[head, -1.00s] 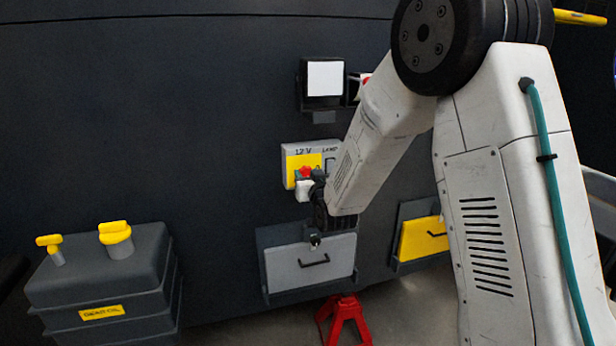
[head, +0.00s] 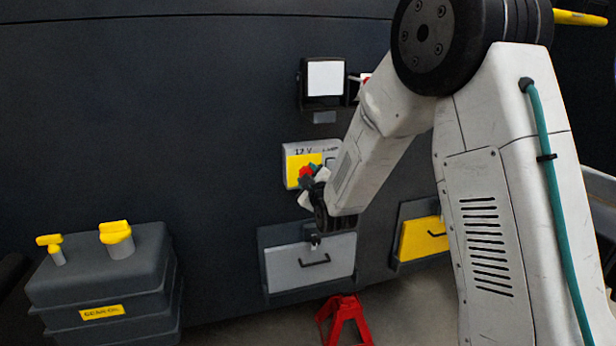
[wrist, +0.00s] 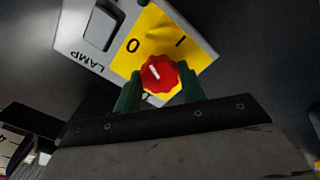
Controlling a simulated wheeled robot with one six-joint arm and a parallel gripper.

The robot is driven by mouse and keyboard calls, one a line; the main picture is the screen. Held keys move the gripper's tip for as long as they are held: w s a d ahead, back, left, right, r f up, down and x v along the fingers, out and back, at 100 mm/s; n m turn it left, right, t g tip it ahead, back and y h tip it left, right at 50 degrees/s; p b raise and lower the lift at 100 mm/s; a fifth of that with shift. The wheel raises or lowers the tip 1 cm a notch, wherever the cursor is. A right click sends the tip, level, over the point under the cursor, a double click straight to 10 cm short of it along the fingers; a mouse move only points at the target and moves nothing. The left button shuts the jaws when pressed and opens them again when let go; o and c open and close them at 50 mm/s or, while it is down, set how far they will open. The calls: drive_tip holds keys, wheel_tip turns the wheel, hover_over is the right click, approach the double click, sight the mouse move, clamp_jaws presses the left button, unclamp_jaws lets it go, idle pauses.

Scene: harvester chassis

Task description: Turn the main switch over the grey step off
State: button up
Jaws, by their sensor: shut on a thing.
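The main switch is a red scalloped knob (head: 305,171) on a yellow plate (head: 293,168) of the 12 V panel, above the grey step (head: 285,270) with its dark handle. In the wrist view the red knob (wrist: 160,74) sits between the green fingers of my gripper (wrist: 160,88), which is shut on it. The knob's white mark points up and left in that view, towards the side of the "0"; the "I" is at the upper right. In the head view my gripper (head: 312,172) is tilted at the panel and partly covers it.
A LAMP rocker switch (wrist: 101,27) sits beside the yellow plate. A work light (head: 325,78) is above the panel. A yellow step (head: 420,238) is to the right, a red stand (head: 343,312) below, and a gear oil tank (head: 95,270) with yellow caps at the left.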

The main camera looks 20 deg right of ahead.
drive_tip(key=shift+n, duration=2.3)
drive_tip(key=shift+f, duration=0.1)
drive_tip(key=o, duration=1)
drive_tip(key=shift+c, duration=0.2)
drive_tip(key=s, duration=0.7)
drive_tip(key=shift+s, duration=0.4)
